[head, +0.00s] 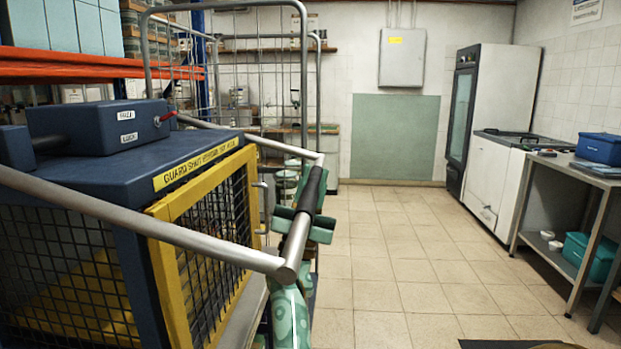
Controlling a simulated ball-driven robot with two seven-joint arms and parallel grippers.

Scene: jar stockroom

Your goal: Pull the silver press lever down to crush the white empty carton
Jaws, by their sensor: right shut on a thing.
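The silver press lever (140,215) is a bar frame around the blue press (140,160), with a black grip (311,190) on its front crossbar. The lever's near arm slopes down toward the front, and the crossbar stands out in front of the press. My right gripper (304,222), green, is shut around the crossbar at the black grip, with its arm below. The yellow-framed mesh guard (205,250) on the press front looks shut. I cannot make out the white carton; mesh and frame hide the chamber. My left gripper is not in view.
A wire-sided trolley (305,80) stands behind the press, beside orange-beamed racking (90,58). At right are a tall fridge (480,110), a white chest unit (495,180) and a bench with a blue box (598,148). The tiled floor (400,250) in the middle is clear.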

